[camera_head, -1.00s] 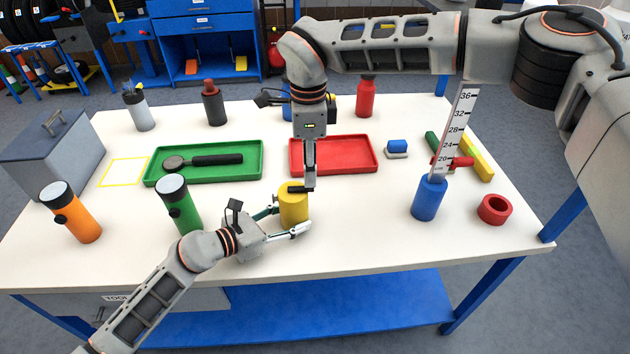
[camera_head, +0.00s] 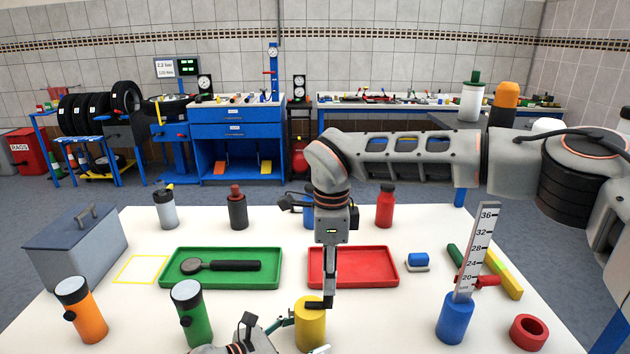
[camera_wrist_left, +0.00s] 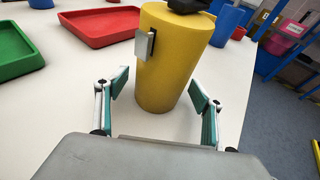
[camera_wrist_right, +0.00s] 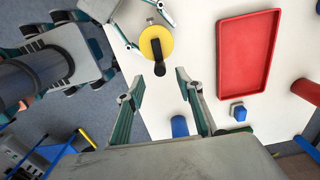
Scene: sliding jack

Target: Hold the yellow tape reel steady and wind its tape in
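The yellow tape reel (camera_head: 311,331) stands upright at the near middle of the table. A black crank (camera_wrist_right: 155,57) lies across its top, and a small silver tab (camera_wrist_left: 144,44) shows on its side in the left wrist view. My left gripper (camera_wrist_left: 160,95) is open, its fingers on either side of the reel with gaps. It is partly cut off by the bottom edge of the head view. My right gripper (camera_wrist_right: 158,80) is open above the reel, its fingertips beside the crank's free end. Contact with the crank cannot be told. No drawn-out tape is visible.
Orange (camera_head: 82,312) and green (camera_head: 191,315) cylinders stand left of the reel. Green (camera_head: 172,274) and red (camera_head: 390,280) trays lie behind. A blue cylinder (camera_head: 456,319) with an upright scale (camera_head: 477,250) and a red ring (camera_head: 528,332) are at right.

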